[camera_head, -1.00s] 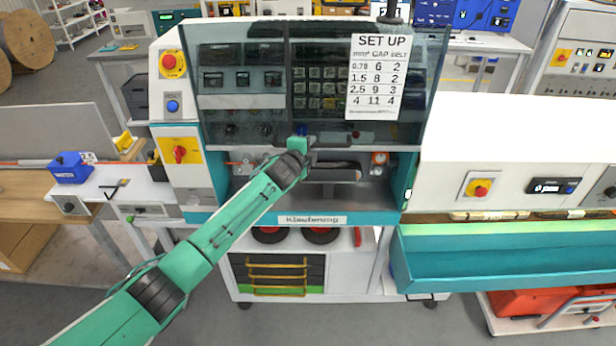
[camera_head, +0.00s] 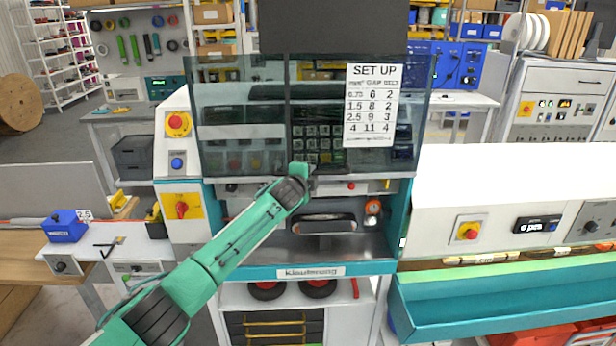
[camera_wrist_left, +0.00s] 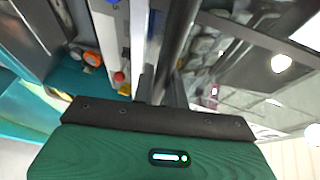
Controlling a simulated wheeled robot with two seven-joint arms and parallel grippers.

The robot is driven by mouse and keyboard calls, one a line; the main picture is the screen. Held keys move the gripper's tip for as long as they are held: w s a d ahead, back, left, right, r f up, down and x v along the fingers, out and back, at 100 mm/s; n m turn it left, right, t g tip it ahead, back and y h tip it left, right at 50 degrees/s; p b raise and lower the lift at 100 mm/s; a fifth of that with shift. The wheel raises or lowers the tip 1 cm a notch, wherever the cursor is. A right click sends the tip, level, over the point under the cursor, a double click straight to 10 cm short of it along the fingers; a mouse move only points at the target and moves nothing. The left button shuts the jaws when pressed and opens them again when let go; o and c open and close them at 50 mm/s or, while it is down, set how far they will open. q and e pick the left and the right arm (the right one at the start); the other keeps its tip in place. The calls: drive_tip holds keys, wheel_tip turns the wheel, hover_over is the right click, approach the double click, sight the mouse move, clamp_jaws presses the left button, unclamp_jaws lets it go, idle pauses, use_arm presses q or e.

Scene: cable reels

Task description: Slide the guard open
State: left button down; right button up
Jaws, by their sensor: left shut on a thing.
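The guard (camera_head: 240,120) is a see-through dark panel across the front of the teal and white machine (camera_head: 362,269). A SET UP sheet (camera_head: 371,105) is fixed to its right part. The guard is partly raised, with an open gap below its lower edge. My left gripper (camera_head: 302,170) is at the guard's lower edge, near the middle, and shut on its handle; the arm hides most of the handle. In the left wrist view a dark bar (camera_wrist_left: 178,45) runs up from my gripper (camera_wrist_left: 165,90). My right gripper is not in view.
Inside the opening are a dark slotted part (camera_head: 324,224) and an orange round part (camera_head: 372,208). Red and blue buttons (camera_head: 177,163) stand on the left pillar. A teal trough (camera_head: 500,302) juts out at the right, and a blue box (camera_head: 65,226) sits at the left.

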use_arm(q)
drive_tip(key=c, duration=1.4)
unclamp_jaws()
drive_tip(key=shift+s+a, duration=0.1)
drive_tip(key=shift+s, duration=0.1)
drive_tip(key=b+v, duration=0.5)
drive_tip(key=v, duration=0.8)
drive_tip(key=shift+s, duration=0.1)
